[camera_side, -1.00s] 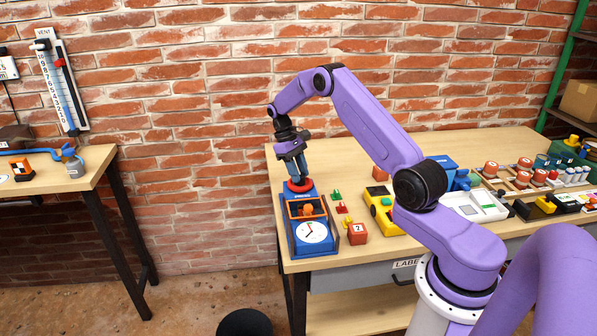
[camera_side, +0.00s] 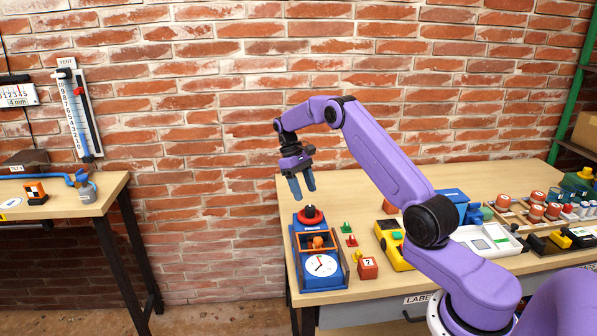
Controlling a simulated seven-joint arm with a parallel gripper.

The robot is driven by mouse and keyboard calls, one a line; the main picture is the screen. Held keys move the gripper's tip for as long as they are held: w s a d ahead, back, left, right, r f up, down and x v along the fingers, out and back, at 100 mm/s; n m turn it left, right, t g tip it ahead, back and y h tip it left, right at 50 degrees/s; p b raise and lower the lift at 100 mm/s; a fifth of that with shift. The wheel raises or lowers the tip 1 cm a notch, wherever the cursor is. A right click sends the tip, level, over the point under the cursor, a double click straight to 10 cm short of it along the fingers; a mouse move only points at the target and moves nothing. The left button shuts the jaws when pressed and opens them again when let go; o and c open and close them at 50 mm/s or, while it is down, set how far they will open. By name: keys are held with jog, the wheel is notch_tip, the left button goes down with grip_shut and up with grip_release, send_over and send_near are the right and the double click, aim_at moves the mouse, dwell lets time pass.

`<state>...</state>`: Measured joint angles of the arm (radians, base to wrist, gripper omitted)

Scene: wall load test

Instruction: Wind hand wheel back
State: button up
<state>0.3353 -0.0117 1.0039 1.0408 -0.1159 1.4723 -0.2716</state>
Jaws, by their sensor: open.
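The red hand wheel (camera_side: 311,216) with a dark centre sits on top at the back of a blue device (camera_side: 295,243). The device stands near the left end of the wooden table. Its front carries a white dial (camera_side: 320,265) with a red pointer, and an orange part (camera_side: 318,242) sits in a frame behind the dial. My gripper (camera_side: 301,190) is open, fingers pointing down, above and slightly left of the wheel in the picture. It is apart from the wheel and holds nothing.
A red block marked 7 (camera_side: 368,268) and small green (camera_side: 346,228) and red (camera_side: 351,241) pieces lie right of the device. A yellow device (camera_side: 393,245) stands further right. A second table (camera_side: 60,207) is at left, with a gap between.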

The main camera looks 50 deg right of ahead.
jog(key=v, duration=0.6)
jog(key=shift+r, duration=0.3)
jog(key=shift+w, duration=0.15)
jog(key=s+a+r+n+t+h, duration=0.1)
jog(key=a+r+n, duration=0.1)
jog(key=a, duration=0.5)
jog(key=s+a+r+n, duration=0.1)
jog(key=a+r, duration=0.2)
jog(key=a, duration=0.4)
jog(key=s+a+r+n+t, duration=0.2)
jog(key=s+a+n, duration=0.2)
jog(key=s+a, duration=0.7)
jog(key=s+f+n, duration=0.1)
jog(key=s+n, duration=0.2)
jog(key=s, duration=1)
jog(key=s+f+n+t+y, duration=0.1)
jog(key=s+f+n, duration=0.1)
jog(key=s, duration=1.1)
jog(key=shift+s+a+n+t, duration=0.3)
jog(key=shift+s+a+n, duration=0.1)
